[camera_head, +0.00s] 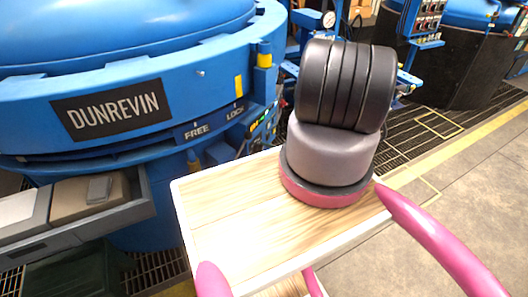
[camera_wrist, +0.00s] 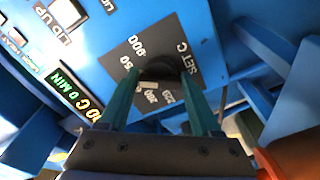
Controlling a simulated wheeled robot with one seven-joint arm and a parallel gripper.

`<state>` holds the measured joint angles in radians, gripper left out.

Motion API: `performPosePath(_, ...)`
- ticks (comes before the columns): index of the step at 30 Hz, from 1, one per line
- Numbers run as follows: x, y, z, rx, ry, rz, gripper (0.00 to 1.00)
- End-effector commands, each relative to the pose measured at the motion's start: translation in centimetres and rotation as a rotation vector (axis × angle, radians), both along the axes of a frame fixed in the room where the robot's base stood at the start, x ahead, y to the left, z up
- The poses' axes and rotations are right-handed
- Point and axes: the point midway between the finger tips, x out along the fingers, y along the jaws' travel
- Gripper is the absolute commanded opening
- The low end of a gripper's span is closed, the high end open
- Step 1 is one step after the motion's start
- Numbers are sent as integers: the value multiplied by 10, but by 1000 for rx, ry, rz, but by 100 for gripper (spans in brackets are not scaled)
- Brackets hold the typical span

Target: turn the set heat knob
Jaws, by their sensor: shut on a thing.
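The set heat knob (camera_wrist: 176,67) is a dark round knob on a dark dial plate marked "SET C" on a blue panel in the wrist view. Numbers such as 900, 150 and 200 show around it. My gripper (camera_wrist: 162,72) has its two teal fingers on either side of the knob, shut on it. A pale mark shows just below the knob, between the fingers. The fingertips partly hide the knob and dial, so the exact setting cannot be read. In the head view my arm blocks the gripper and knob from sight.
The panel has a lit display (camera_wrist: 72,94) and a white square button (camera_wrist: 67,14) by "LID UP". The blue furnace (camera_head: 130,40) with its "DUNREVIN" plate fills the head view's left. A grey drawer (camera_head: 130,205) sticks out below. Grating and concrete floor lie at right.

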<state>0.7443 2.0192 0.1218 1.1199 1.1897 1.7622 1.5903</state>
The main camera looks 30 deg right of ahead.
Motion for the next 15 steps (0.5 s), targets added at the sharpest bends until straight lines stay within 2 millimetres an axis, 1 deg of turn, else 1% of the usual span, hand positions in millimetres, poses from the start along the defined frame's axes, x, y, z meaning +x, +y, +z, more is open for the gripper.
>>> performPosePath(6,-1,-1,-1,65,49,-1,9)
performPosePath(15,-1,-1,-1,94,69,-2,9)
